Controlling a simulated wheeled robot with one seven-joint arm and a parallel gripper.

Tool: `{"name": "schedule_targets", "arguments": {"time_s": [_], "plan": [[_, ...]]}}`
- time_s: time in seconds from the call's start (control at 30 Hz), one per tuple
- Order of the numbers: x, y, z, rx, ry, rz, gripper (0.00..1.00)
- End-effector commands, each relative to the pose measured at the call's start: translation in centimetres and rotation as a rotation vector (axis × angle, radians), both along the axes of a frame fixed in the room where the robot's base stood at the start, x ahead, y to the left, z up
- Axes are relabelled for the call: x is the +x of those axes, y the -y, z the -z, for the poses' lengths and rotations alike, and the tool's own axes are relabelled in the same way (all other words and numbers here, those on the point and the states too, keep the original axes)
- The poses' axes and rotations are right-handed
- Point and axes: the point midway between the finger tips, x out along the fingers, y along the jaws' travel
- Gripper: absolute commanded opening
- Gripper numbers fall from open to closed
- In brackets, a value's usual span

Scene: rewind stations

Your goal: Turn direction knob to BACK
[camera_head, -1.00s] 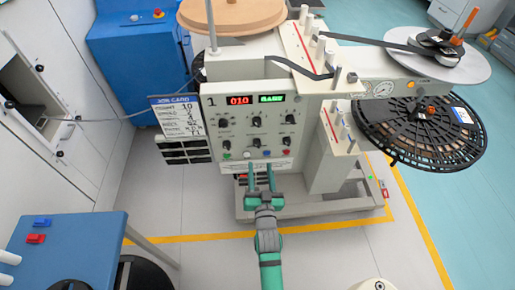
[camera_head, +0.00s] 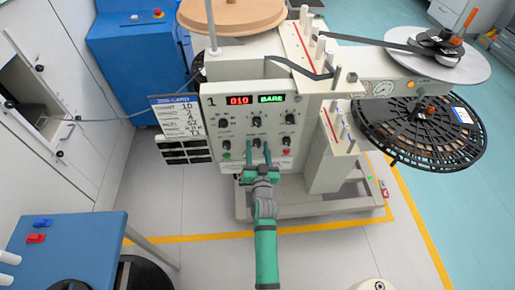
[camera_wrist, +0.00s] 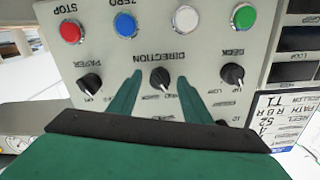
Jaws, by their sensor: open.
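The DIRECTION knob (camera_wrist: 160,77) is a black knob with a pale pointer mark, in the middle of the lower knob row on the grey control panel (camera_wrist: 205,50). The panel shows upside down in the wrist view; small marks around the knob are partly hidden by my fingers. My gripper (camera_wrist: 160,80) is open, with one green finger on each side of the knob; I cannot tell whether they touch it. In the head view my gripper (camera_head: 259,150) is in front of the lower middle of the control panel (camera_head: 240,125).
Other knobs, PAPER (camera_wrist: 90,83) and one at right (camera_wrist: 232,74), flank it. Red STOP (camera_wrist: 72,32), blue ZERO (camera_wrist: 124,24), white (camera_wrist: 186,18) and green (camera_wrist: 240,19) buttons are close by. A job card (camera_head: 178,117) hangs at the panel's left.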

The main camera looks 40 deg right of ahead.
Motion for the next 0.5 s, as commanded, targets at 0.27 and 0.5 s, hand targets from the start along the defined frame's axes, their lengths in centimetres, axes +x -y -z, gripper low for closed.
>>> {"name": "schedule_targets", "arguments": {"time_s": [0.27,0.5], "plan": [[-0.02,-0.02,0.01,0.000,0.000,0.000,0.11],[-0.03,-0.01,0.00,0.005,0.003,0.000,0.03]]}}
